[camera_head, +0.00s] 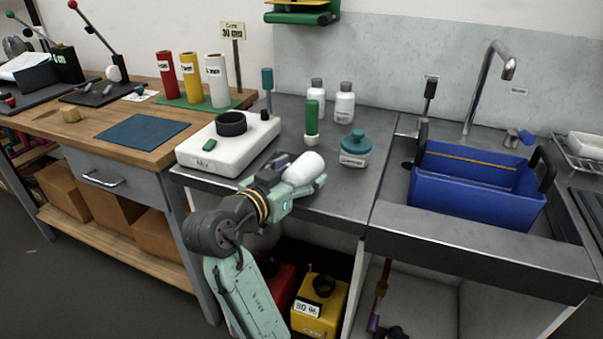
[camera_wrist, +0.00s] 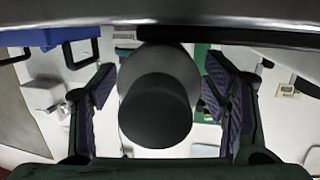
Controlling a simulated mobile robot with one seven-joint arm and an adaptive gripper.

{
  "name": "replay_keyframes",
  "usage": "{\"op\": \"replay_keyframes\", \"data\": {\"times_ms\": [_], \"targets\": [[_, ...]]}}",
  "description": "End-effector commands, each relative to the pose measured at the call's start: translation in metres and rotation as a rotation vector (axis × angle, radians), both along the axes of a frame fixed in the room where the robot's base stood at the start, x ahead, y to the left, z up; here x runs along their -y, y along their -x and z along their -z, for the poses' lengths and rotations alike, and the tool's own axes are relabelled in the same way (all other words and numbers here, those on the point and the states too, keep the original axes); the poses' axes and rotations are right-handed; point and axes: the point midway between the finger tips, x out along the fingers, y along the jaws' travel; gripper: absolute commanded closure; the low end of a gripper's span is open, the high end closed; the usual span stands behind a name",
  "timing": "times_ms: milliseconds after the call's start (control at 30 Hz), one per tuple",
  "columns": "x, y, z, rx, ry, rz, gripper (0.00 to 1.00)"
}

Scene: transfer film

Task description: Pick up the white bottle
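My gripper (camera_head: 305,180) is above the front edge of the grey counter, with its fingers around a white bottle (camera_head: 304,167). The bottle looks tilted, nearly lying, in the head view. In the wrist view the white bottle (camera_wrist: 180,62) shows end-on, its dark grey cap (camera_wrist: 156,112) facing the camera. The finger pads of my gripper (camera_wrist: 160,95) lie close against both its sides. The bottle's far end is hidden there. Two other white bottles with grey caps, a left one (camera_head: 316,91) and a right one (camera_head: 344,105), stand upright at the back of the counter.
A white device (camera_head: 205,158) with a black ring is to the left. A blue crate (camera_head: 470,210) sits at the sink on the right.

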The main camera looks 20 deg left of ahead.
Motion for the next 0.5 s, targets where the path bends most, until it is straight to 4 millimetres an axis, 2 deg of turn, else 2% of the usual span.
{"op": "replay_keyframes", "data": {"times_ms": [67, 500], "targets": [[0.0000, 0.0002, -0.0001, 0.000, 0.000, 0.000, 0.39], [-0.0001, 0.0004, -0.0003, 0.000, 0.000, 0.000, 0.68]]}}
